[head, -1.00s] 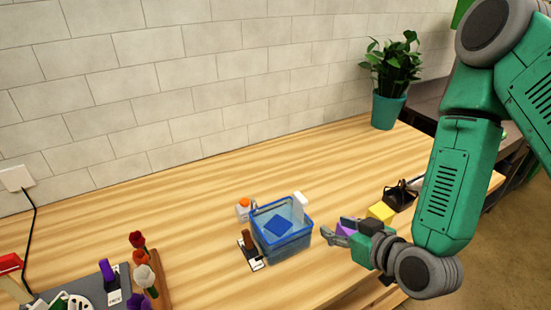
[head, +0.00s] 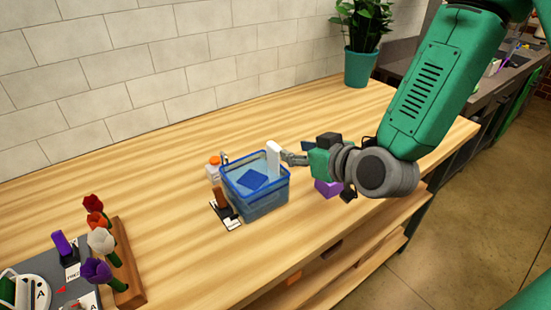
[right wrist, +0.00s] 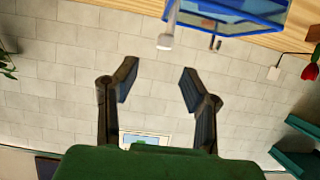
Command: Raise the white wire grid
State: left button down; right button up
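A blue see-through basin (head: 256,207) stands on the wooden bench with a blue square inside it. A white upright piece (head: 273,160) rises at its right rear side; it also shows in the right wrist view (right wrist: 167,28) beside the basin (right wrist: 245,22). I cannot make out any wire grid, nor tell whether the white piece belongs to one. My right gripper (head: 287,156) is close to the right of the white piece in the head view. In the right wrist view its two fingers (right wrist: 159,82) are apart with nothing between them. My left gripper is out of view.
An orange-capped white bottle (head: 214,169) and a brown item on a label card (head: 223,207) sit left of the basin. A purple block (head: 328,187) is below my right gripper. Flowers stand in a wooden rack (head: 127,265) at left. A potted plant (head: 361,66) stands far back.

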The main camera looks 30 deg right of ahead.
aim_at(275, 146)
jog(key=shift+a+b+x, duration=0.15)
jog(key=shift+b+x, duration=0.7)
jog(key=shift+b, duration=1.15)
jog(key=shift+a+b+x, duration=0.2)
jog(key=shift+b+x, duration=0.65)
jog(key=shift+b, duration=1.15)
jog(key=x, duration=0.5)
jog(key=shift+d+p, duration=0.2)
jog(key=shift+p, duration=0.1)
jog(key=shift+a, duration=0.1)
jog(key=shift+w, duration=0.1)
grip_shut()
